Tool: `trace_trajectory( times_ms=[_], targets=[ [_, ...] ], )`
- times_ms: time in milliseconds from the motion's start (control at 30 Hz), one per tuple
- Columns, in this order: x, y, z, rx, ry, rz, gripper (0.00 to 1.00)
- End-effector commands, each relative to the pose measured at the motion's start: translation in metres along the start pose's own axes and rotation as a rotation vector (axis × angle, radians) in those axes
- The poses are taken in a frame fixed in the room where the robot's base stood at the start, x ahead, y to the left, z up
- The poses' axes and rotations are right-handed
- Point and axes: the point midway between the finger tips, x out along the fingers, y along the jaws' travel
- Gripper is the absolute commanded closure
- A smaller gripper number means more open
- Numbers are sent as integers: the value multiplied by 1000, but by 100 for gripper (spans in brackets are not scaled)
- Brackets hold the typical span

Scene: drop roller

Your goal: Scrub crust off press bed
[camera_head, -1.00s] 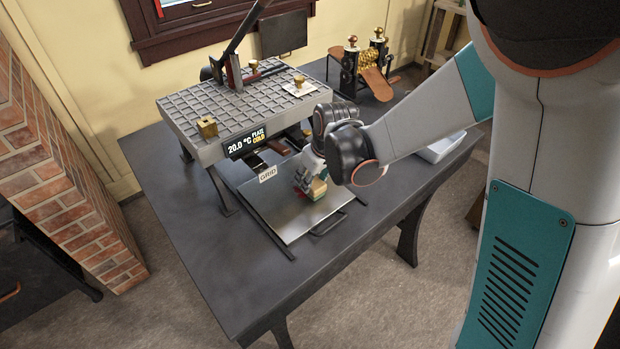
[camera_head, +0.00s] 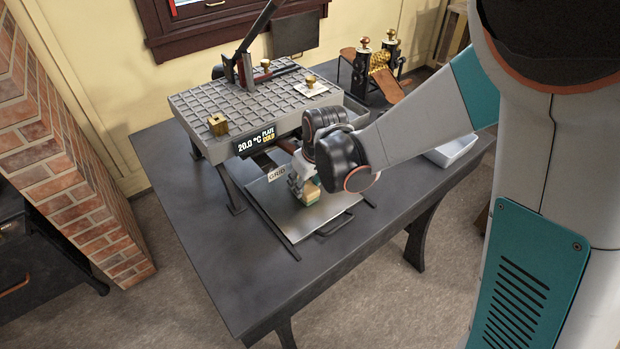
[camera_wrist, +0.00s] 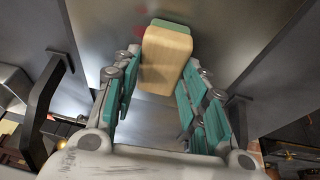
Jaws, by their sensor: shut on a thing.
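The press bed is a flat grey metal plate (camera_head: 282,212) slid out on rails at the front of the press, with a bar handle at its near edge. My gripper (camera_head: 300,186) is over it and shut on a scrubbing block (camera_head: 311,192), which has a pale wooden body and a green pad. In the wrist view the block (camera_wrist: 165,62) sits between my gripper's teal-padded fingers (camera_wrist: 158,88), its pad towards the plate (camera_wrist: 95,25). A faint reddish patch (camera_wrist: 139,31) shows on the plate beside the block. I cannot tell whether the pad touches the plate.
The press top (camera_head: 250,100), a gridded slab with brass weights, stands behind the bed; its display (camera_head: 255,142) reads 20.0 °C, plate cold. A brass-roller device (camera_head: 377,70) is at the back right. A white tray (camera_head: 452,150) lies right. The table's front left (camera_head: 200,230) is clear.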

Motion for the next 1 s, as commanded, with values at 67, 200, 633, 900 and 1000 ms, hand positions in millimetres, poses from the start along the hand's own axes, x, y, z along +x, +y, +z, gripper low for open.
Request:
trace_trajectory(
  times_ms=[67, 200, 633, 900, 1000],
  targets=[
    [2, 0, -3, 0, 0, 0, 99],
    [7, 0, -11, -1, 0, 0, 99],
    [9, 18, -14, 1, -1, 3, 99],
    [9, 39, -14, 1, -1, 2, 99],
    [9, 41, -14, 0, -1, 2, 99]
  ],
)
